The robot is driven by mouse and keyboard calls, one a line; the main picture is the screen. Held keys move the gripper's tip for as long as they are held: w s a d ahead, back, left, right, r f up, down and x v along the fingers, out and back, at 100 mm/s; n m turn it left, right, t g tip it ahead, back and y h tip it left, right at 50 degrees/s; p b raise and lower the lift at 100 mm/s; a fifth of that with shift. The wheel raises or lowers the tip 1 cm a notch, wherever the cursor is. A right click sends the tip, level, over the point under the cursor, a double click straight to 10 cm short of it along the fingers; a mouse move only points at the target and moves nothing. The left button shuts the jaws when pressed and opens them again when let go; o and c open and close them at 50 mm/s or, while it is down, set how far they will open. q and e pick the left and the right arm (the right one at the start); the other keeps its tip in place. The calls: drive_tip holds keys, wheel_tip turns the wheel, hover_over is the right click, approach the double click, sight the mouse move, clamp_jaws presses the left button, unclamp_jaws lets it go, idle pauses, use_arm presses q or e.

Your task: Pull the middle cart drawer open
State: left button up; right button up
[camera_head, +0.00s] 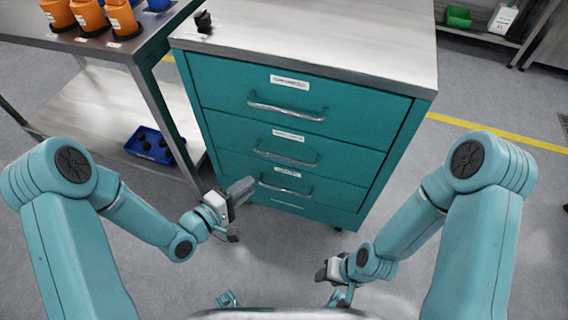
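The teal cart (390,150) has a stack of drawers with silver bar handles and white labels. The top drawer handle (287,110), the middle drawer handle (287,158) and a lower handle (286,190) show, and all drawer fronts look flush and closed. My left gripper (241,212) is in front of the cart's lower left part, its fingers spread apart and nothing between them. It overlaps the lower drawers in the picture and is apart from the middle handle. My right gripper (326,270) is low in front of the cart, over the floor; its finger gap is not clear.
A metal table (130,48) with orange containers (90,17) stands left of the cart. A blue bin (150,146) sits on its lower shelf. A small black object (203,22) is on the cart top. Floor (470,110) is clear to the right.

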sight(285, 157)
use_arm(q)
drive_tip(key=b+x, duration=0.2)
drive_tip(key=x, duration=1.3)
drive_tip(key=shift+w+d, duration=0.25)
clamp_jaws()
